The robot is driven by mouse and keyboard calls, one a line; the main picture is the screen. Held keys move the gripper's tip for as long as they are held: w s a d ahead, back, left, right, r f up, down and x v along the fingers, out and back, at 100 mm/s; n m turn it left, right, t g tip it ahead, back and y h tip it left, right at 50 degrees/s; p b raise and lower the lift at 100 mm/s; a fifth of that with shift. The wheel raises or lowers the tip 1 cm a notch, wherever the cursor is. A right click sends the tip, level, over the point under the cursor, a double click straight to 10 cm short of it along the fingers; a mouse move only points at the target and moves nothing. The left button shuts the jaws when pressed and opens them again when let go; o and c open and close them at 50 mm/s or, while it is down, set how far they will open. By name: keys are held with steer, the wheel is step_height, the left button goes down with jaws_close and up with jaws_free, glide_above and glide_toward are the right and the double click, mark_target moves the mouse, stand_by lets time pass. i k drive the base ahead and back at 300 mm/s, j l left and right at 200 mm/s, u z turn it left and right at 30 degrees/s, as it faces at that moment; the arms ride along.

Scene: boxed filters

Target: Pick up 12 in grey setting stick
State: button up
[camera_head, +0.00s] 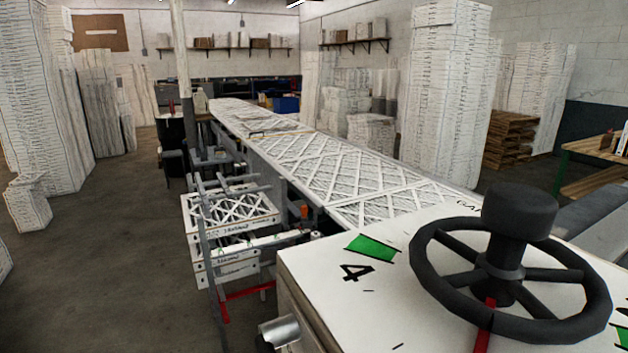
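I cannot make out a 12 in grey setting stick for certain in the head view. A thin dark and yellowish bar (275,132) lies across the far part of the long table, too small to identify. My gripper is not in view.
A white machine top (330,290) with a black handwheel (510,265) fills the near right. Behind it runs a long table of lattice-faced filters (345,165). Boxed filters (228,208) sit on a rack to its left. Tall stacks (445,95) stand around. Floor (110,265) at left is mostly clear.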

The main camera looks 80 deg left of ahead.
mark_target(228, 192)
steer(key=u, duration=1.6)
steer(key=i+j+u, duration=0.3)
steer(key=j+u, duration=0.15)
steer(key=i+j+u, duration=0.65)
steer(key=i+u, duration=0.15)
steer(key=i, duration=0.2)
steer(key=i+j+u, duration=0.1)
steer(key=i+u, duration=0.2)
steer(key=i, duration=0.2)
